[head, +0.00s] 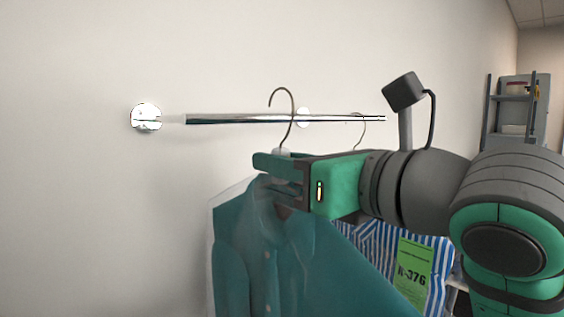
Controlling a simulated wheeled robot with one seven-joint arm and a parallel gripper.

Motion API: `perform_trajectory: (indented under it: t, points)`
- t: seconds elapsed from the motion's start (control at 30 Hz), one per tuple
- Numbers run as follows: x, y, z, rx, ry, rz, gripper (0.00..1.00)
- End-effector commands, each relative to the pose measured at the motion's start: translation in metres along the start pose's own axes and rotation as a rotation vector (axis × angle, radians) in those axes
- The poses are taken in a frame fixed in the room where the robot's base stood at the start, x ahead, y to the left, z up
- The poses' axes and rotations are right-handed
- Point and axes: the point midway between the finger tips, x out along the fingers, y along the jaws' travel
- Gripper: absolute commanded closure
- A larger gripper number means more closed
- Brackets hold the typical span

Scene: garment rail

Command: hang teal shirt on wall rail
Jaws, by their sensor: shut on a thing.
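The teal shirt (265,260) hangs below my gripper (272,170), with a clear cover showing at its left edge. My gripper is shut on the shirt's hanger, just under its hook. The hanger's metal hook (292,105) rises above the gripper and crosses in front of the wall rail (230,119) in the picture. Whether the hook touches the rail, I cannot tell. The chrome rail runs across the pale wall. My gripper and arm hide part of the hanger and the shirt's upper right.
A blue-and-white striped garment (375,243) with a green tag (413,268) hangs behind my arm. A second hook (363,130) sits at the rail's right part. The rail's left stretch is bare up to a round chrome wall mount (146,117). A grey shelf (518,112) stands far right.

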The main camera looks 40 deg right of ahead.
Motion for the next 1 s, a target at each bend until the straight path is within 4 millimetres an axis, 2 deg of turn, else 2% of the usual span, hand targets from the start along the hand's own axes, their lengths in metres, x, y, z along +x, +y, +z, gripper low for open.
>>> perform_trajectory:
  t: [0.33, 1.0]
  points:
    - [0.0031, 0.0046, 0.0005, -0.001, -0.001, 0.009, 1.00]
    - [0.0043, -0.0004, 0.0018, 0.000, -0.001, -0.006, 1.00]
